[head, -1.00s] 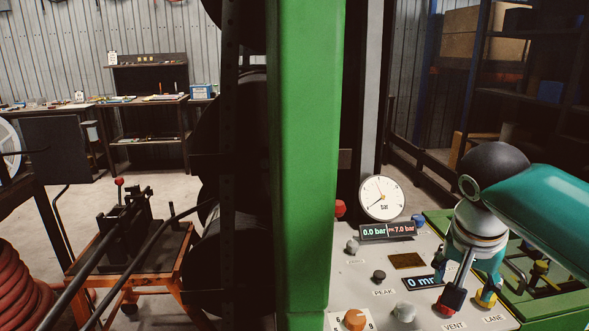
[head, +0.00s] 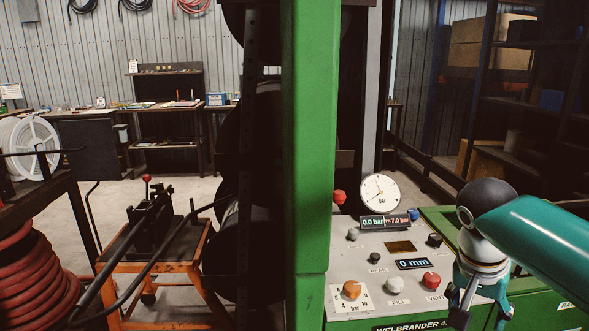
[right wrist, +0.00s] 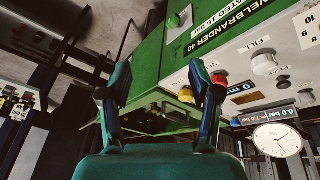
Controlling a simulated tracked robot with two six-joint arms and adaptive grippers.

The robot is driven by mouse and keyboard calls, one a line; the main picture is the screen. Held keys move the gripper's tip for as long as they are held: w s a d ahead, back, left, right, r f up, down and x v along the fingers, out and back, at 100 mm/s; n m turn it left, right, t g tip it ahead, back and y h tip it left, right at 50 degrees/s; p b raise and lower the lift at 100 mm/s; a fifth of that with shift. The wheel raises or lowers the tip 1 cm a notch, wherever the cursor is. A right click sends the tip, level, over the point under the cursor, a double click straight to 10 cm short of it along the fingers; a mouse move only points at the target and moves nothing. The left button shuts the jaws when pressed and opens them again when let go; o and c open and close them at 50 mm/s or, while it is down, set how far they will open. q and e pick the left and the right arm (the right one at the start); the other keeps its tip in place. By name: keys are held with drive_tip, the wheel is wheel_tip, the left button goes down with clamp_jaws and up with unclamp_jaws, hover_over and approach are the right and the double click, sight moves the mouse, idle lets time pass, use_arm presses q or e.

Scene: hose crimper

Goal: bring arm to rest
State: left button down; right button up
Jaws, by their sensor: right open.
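My right arm comes in from the right edge of the head view, with a teal link and a dark round joint. Its gripper (head: 482,312) hangs low, fingers pointing down, at the right front corner of the grey control panel (head: 345,262). It covers that corner. In the right wrist view the gripper (right wrist: 160,84) has its two fingers spread wide with nothing between them. The panel's red button (right wrist: 219,78) shows just beyond one fingertip there; whether they touch is unclear. My left gripper is not in view.
The panel has a round gauge (head: 380,193), an orange knob (head: 352,289) and a red button (head: 431,280). A green machine column (head: 308,150) stands beside it. An orange cart (head: 150,260) and a red hose coil (head: 35,275) are at left. Open floor lies behind.

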drive_tip(key=s+a+f+n+g+y+p, duration=0.1)
drive_tip(key=s+a+f+g+p, duration=0.2)
drive_tip(key=f, duration=0.9)
drive_tip(key=s+a+f+n+g+y+p, duration=0.1)
drive_tip(key=s+a+f+n+g+y, duration=0.2)
drive_tip(key=f, duration=1)
drive_tip(key=s+a+f+n+t+y+p, duration=0.15)
drive_tip(key=s+a+f+y, duration=0.25)
drive_tip(key=s+a+f, duration=1.1)
drive_tip(key=w+d+t, duration=0.3)
drive_tip(key=shift+w+d+r+n+h+p, duration=0.15)
drive_tip(key=shift+d+r+n+h+p, duration=0.05)
drive_tip(key=shift+r+n+h+p, duration=0.15)
